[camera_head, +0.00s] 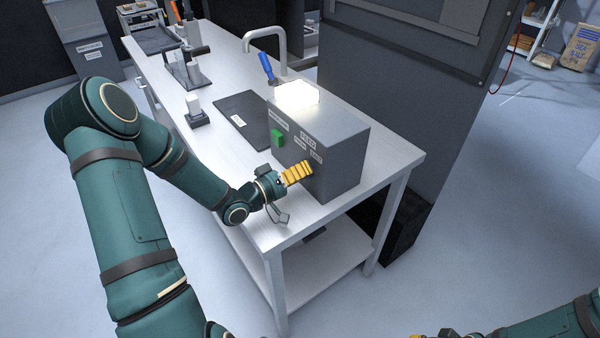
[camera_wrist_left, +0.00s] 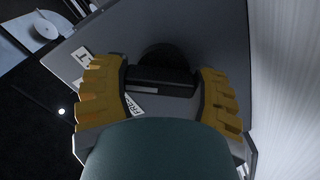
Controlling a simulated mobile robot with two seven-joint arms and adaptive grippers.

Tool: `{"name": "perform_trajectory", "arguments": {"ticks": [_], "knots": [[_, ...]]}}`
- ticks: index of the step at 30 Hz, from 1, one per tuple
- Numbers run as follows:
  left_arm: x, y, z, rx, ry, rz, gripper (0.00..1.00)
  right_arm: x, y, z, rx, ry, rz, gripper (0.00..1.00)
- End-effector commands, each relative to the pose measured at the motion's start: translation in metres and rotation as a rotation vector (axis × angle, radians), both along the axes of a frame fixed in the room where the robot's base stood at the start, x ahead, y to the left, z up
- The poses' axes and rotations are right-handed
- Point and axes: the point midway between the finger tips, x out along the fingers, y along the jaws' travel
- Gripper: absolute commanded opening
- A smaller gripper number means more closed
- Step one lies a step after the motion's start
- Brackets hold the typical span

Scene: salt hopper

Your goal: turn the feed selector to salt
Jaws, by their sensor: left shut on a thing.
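The grey control box (camera_head: 345,160) stands at the near end of the white bench, with a "FEED" label (camera_head: 308,140) and smaller labels on its front. My left gripper (camera_head: 304,171) is at that front, its yellow fingers hiding the selector in the head view. In the left wrist view the dark selector knob (camera_wrist_left: 162,75), with a raised bar across it, sits between the two yellow fingers of the left gripper (camera_wrist_left: 160,90), which is shut on it. A partly covered label (camera_wrist_left: 133,104) starts with "FRE". My right gripper (camera_head: 440,335) barely shows at the bottom edge.
A green part (camera_head: 277,138) sits on the box front, left of the labels. A dark flat board (camera_head: 243,120), a tap (camera_head: 265,38) and a blue-handled tool (camera_head: 267,67) are behind. The floor in front is clear.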

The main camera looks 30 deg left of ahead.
Motion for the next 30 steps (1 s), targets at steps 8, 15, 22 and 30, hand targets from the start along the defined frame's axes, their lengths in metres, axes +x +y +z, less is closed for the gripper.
{"name": "perform_trajectory", "arguments": {"ticks": [8, 15, 22, 30], "knots": [[0.0, 0.001, -0.001, 0.003, 0.002, 0.001, 0.27, 0.0, 0.0, 0.0, 0.0, 0.0, 0.0, 0.0], [0.0, 0.0, 0.0, 0.002, 0.001, 0.001, 0.96, 0.0, 0.0, 0.0, 0.0, 0.0, 0.0, 0.0], [-0.002, 0.002, 0.0, 0.002, 0.001, 0.001, 0.96, 0.0, 0.0, 0.0, 0.0, 0.0, 0.0, 0.0], [-0.039, 0.018, -0.001, 0.004, 0.003, 0.006, 0.96, 0.0, 0.0, 0.0, 0.0, 0.0, 0.0, 0.0]]}}
